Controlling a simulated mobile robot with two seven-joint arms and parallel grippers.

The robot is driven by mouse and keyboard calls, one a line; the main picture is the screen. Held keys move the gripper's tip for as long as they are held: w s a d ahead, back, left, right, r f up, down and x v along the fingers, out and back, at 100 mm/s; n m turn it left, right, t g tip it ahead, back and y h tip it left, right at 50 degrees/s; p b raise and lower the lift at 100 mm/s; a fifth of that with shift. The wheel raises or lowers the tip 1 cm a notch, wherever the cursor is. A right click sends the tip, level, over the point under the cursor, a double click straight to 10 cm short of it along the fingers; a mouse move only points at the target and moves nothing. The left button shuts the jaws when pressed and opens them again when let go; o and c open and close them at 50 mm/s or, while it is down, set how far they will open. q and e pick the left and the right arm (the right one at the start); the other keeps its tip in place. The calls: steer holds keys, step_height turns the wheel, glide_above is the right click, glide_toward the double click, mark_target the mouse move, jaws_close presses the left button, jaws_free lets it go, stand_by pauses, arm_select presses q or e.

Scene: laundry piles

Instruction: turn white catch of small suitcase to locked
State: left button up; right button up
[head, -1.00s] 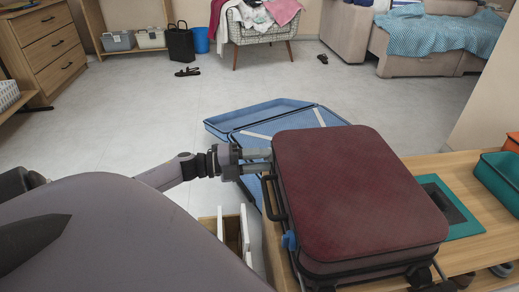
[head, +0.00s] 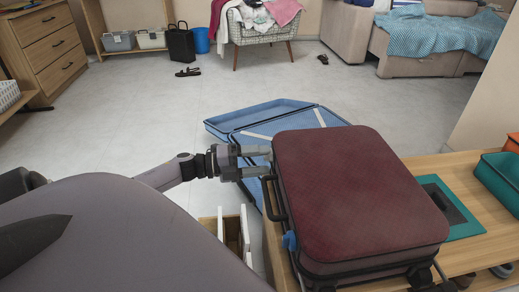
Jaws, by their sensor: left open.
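The small suitcase (head: 355,190) is dark red and lies flat and closed on the wooden bench (head: 443,168). A black handle (head: 272,198) is on its left side, with a blue part (head: 289,241) near its front left corner. I see no white catch on the sides in view; the far side is hidden. My left gripper (head: 268,161) is open at the suitcase's far left corner, its fingers pointing right. I cannot tell whether a fingertip touches the case. My right gripper is not in view.
A blue open suitcase (head: 262,110) lies on the floor behind. A green mat (head: 470,228) and a teal bin (head: 499,183) are on the bench at right. An open drawer (head: 245,232) sticks out below the handle. The floor farther back is mostly clear.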

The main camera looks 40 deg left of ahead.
arm_select(q)
steer(key=p+v, duration=0.1)
steer(key=v, duration=0.6)
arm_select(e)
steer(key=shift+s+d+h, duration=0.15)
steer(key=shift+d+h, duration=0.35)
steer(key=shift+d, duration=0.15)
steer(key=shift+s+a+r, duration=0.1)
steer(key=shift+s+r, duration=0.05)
